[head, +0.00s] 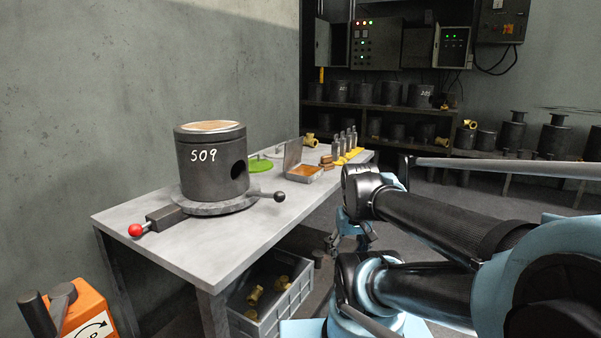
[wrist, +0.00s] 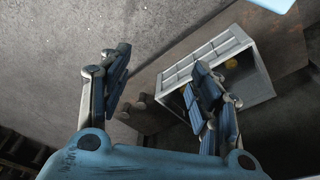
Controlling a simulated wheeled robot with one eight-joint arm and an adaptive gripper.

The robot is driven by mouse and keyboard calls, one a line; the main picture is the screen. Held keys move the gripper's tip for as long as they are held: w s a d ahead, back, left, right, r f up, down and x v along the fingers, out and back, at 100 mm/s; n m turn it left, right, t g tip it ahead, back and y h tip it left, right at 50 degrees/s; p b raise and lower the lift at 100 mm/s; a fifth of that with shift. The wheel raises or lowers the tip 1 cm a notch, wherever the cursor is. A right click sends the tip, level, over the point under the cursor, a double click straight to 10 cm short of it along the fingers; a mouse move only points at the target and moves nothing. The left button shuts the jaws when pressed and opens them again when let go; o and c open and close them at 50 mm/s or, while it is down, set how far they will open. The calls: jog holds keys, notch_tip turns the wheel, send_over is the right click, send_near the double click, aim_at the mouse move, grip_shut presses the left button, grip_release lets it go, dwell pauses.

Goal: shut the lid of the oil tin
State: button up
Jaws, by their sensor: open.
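The oil tin (head: 300,177) is a small grey box with orange contents, on the far part of the workbench in the head view. Its lid (head: 292,153) stands open, roughly upright at the tin's left side. My gripper (head: 350,243) hangs beyond the bench's right edge, lower than the bench top and apart from the tin. In the wrist view my gripper (wrist: 160,92) has its fingers wide apart with nothing between them. The tin does not show clearly in the wrist view.
A dark cylinder marked 509 (head: 212,165) stands on the bench (head: 215,245), with a red-knobbed lever in front. A green disc (head: 260,165), brass fittings and several metal bottles lie near the tin. A grey crate (head: 262,325) sits under the bench; a crate shows in the wrist view (wrist: 255,80).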

jog(key=shift+n, duration=0.6)
jog(key=w+r, duration=0.1)
jog(key=r, duration=0.1)
jog(key=w+a+r, duration=0.1)
jog(key=w+r, duration=0.2)
jog(key=shift+a+r, duration=0.15)
jog(key=shift+r, duration=0.15)
grip_shut()
jog(key=w+a+r+n+y, duration=0.1)
jog(key=w+a+r+n, duration=0.3)
jog(key=w+r, duration=0.65)
jog(key=w+a+r+n+y, duration=0.2)
jog(key=w+a+r, duration=0.5)
jog(key=w, duration=0.7)
jog(key=w+a+r+n+y, duration=0.1)
jog(key=w+a+r+n, duration=0.3)
jog(key=w+r, duration=0.8)
notch_tip(320, 180, down, 10)
jog(key=shift+w+a+f+m+t, duration=0.25)
jog(key=shift+w+a+m+t, duration=0.1)
jog(key=shift+a+m+t, duration=0.1)
